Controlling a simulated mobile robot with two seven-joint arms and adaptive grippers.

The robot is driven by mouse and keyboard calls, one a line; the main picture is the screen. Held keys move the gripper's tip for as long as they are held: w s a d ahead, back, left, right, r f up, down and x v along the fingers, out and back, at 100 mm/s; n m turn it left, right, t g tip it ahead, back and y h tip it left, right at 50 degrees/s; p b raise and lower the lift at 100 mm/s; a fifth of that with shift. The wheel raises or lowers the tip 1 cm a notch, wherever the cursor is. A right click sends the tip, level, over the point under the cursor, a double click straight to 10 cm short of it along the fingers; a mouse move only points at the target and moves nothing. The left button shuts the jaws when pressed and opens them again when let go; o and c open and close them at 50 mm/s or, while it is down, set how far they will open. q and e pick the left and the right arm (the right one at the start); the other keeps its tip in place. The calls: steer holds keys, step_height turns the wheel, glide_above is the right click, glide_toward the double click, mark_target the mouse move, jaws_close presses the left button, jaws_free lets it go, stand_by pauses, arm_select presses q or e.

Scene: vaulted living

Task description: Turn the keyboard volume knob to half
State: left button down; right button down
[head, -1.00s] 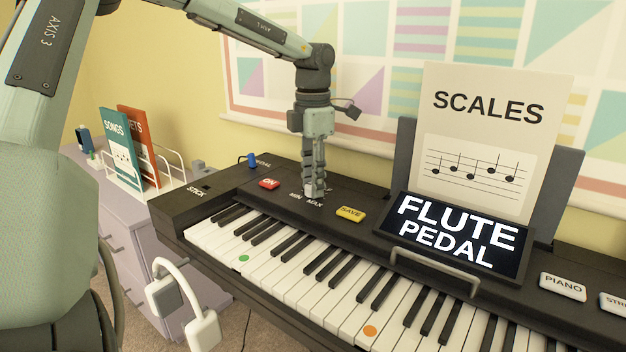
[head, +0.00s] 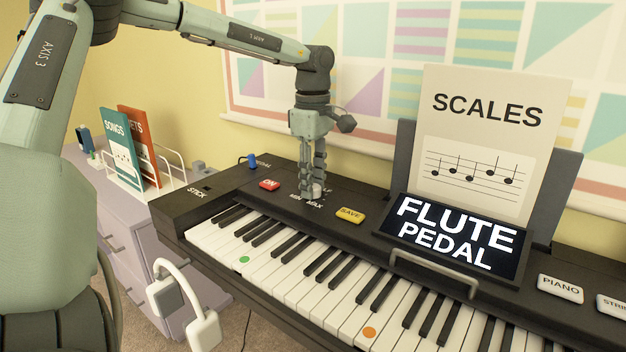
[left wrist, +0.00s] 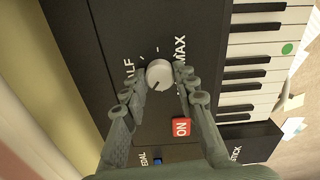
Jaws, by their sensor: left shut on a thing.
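The volume knob (left wrist: 160,74) is a round, light grey dial on the keyboard's black top panel. In the left wrist view, a dark mark shows near its lower left edge. The MAX label is to its right, and a partly covered label ending in "LF" is to its left. My left gripper (head: 313,193) points down from above, and its fingers (left wrist: 163,82) are shut on the knob from both sides. In the head view the fingers hide much of the knob. My right gripper is in neither view.
A red ON button (head: 269,184) and a yellow SAVE button (head: 350,215) flank the knob. The screen (head: 450,235) reads FLUTE PEDAL, with a SCALES sheet (head: 480,135) behind it. Headphones (head: 185,300) hang at the keyboard's front left.

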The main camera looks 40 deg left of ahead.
arm_select(q)
steer(key=m, duration=0.2)
steer(key=shift+m, duration=0.4)
steer(key=m, duration=0.5)
steer(key=shift+p, duration=0.35)
steer(key=shift+m, duration=1.1)
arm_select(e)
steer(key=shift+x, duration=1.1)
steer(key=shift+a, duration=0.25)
arm_select(q)
steer(key=c, duration=1.2)
jaws_free()
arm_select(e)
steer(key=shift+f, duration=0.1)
arm_select(q)
step_height(320, 180, up, 12)
steer(key=shift+r, duration=0.1)
